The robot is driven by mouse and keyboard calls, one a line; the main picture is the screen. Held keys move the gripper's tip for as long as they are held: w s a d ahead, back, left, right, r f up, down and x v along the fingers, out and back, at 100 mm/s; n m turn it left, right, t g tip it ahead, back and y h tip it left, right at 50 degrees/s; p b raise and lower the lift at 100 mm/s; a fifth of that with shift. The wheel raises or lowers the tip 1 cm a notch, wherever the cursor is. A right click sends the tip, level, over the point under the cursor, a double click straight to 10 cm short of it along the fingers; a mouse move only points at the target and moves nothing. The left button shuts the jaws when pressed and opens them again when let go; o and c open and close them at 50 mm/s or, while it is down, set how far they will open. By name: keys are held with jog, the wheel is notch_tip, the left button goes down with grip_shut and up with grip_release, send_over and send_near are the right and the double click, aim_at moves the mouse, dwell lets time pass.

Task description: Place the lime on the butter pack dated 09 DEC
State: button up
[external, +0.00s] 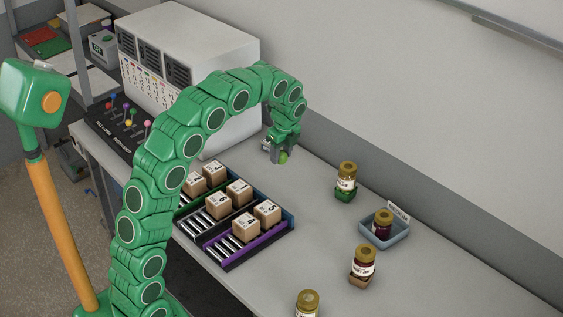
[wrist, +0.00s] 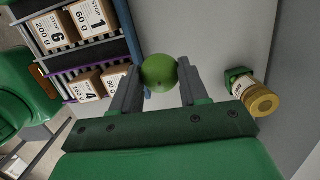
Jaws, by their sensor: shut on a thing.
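The lime (external: 283,158) is a small green ball between the fingertips of my gripper (external: 276,155), near the back of the bench. In the wrist view the lime (wrist: 160,72) sits between the two grey fingers of my gripper (wrist: 158,78), which is shut on it. Whether the lime touches the bench is hard to tell. I cannot make out a butter pack or a 09 DEC date in either view.
Several numbered cartons (external: 246,228) stand on a roller rack (external: 225,257) left of the lime. Jars (external: 347,177) stand to the right, one in a blue-grey tray (external: 373,238). A white cabinet (external: 215,45) is behind. Bare bench (external: 310,215) lies between rack and jars.

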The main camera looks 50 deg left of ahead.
jog(key=w+a+m, duration=0.2)
jog(key=a, duration=0.7)
jog(key=w+a+m, duration=0.2)
jog(key=a, duration=0.7)
jog(key=shift+t, duration=0.4)
jog(key=shift+w+a+f, duration=0.8)
jog(key=shift+w+f, duration=0.7)
jog(key=shift+w, duration=0.65)
jog(key=shift+w+a+f, duration=0.75)
jog(key=shift+w+f, duration=0.75)
jog(key=shift+w, duration=0.7)
jog(key=shift+w+a+f, duration=0.8)
jog(key=shift+w+f, duration=0.7)
jog(key=shift+w, duration=0.65)
jog(key=shift+f, duration=0.1)
jog(key=shift+w+a+f, duration=0.1)
jog(key=shift+w+f, duration=0.1)
jog(key=shift+f, duration=1.55)
jog(key=shift+f, duration=0.1)
jog(key=o, duration=1)
jog(key=shift+o, duration=0.2)
